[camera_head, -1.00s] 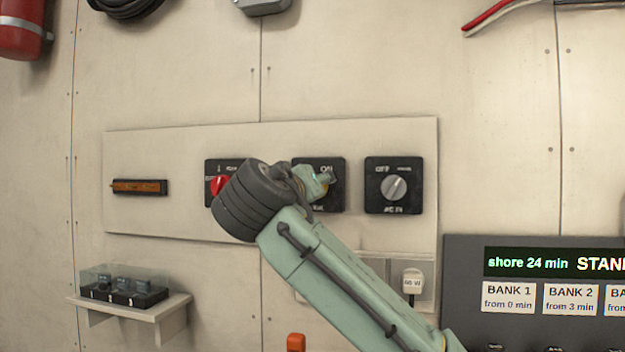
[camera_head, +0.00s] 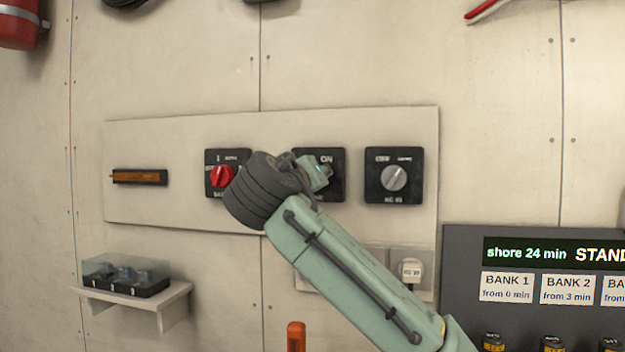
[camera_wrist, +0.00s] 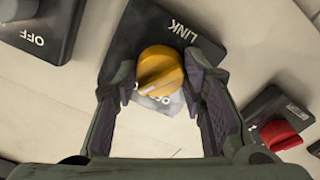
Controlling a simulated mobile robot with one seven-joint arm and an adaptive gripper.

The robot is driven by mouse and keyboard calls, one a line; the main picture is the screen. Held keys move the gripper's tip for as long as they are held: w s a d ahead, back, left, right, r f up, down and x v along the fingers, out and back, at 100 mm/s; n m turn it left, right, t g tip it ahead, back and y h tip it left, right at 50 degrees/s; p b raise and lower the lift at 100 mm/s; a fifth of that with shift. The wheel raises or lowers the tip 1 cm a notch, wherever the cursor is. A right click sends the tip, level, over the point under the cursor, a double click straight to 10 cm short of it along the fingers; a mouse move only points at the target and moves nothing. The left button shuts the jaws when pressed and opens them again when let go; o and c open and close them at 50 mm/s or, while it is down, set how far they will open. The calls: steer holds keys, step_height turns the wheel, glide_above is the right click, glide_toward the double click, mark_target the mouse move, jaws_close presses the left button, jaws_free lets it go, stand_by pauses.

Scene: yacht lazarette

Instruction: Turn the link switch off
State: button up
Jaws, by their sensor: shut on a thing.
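In the wrist view the switch has a round yellow knob (camera_wrist: 160,68) on a dark plate marked LINK (camera_wrist: 125,45), seen turned over. My gripper (camera_wrist: 158,76) is shut on the yellow knob, one finger on each side. The knob's white pointer line slants toward the lower left in the wrist view. The label below it is partly hidden.
A red-knob switch (camera_head: 222,176) is left of the link switch, partly behind my arm. A grey-knob switch (camera_head: 394,177) is right of it. Below are a shelf (camera_head: 160,297), a white plug (camera_head: 411,270) and a dark display unit (camera_head: 462,262).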

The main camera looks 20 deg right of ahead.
steer(key=c, duration=0.4)
steer(key=shift+f+n, duration=0.1)
steer(key=shift+n, duration=0.2)
steer(key=n, duration=1.1)
steer(key=shift+n, duration=0.3)
stand_by(0.4)
steer(key=o, duration=1.2)
